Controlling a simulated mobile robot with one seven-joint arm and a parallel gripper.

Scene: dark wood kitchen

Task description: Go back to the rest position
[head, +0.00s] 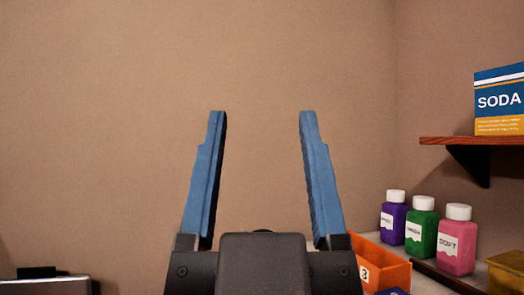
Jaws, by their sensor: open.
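My gripper (262,118) is in the middle of the head view, with its two blue fingers pointing up and spread wide apart. It is open and nothing is between the fingers. Behind it is only the plain tan wall (110,110). The dark body of the gripper hides part of the scene at the bottom centre.
At right, a soda box (499,100) stands on a wooden shelf (460,141). Below are purple (393,222), green (421,227) and pink (456,247) bottles and an orange bin (385,268). A silver and black object (45,286) shows at lower left.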

